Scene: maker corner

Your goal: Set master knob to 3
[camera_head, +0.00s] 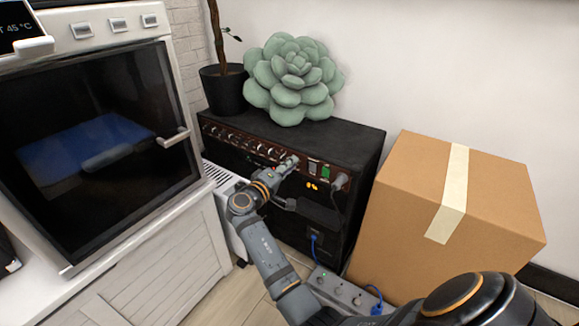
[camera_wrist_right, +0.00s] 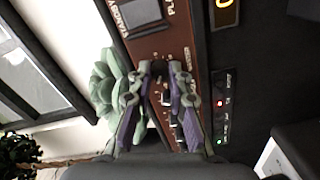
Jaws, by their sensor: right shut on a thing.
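A black amplifier (camera_head: 270,215) stands on the floor with a row of knobs (camera_head: 240,142) along its brown control strip. My right gripper (camera_head: 288,165) reaches up to the right part of that strip. In the right wrist view my right gripper (camera_wrist_right: 160,72) has its two fingers closed around a knob on the brown strip (camera_wrist_right: 150,48); the fingers mostly hide the knob, and its pointer and number cannot be read. An orange lit display (camera_head: 311,185) sits below the strip; only part of its digit shows in the wrist view. My left gripper is not in view.
A succulent (camera_head: 293,80) and a black plant pot (camera_head: 224,90) stand on the amplifier. A cardboard box (camera_head: 450,215) is close on its right. A white cabinet machine (camera_head: 95,140) is on the left. A power strip (camera_head: 345,292) lies in front.

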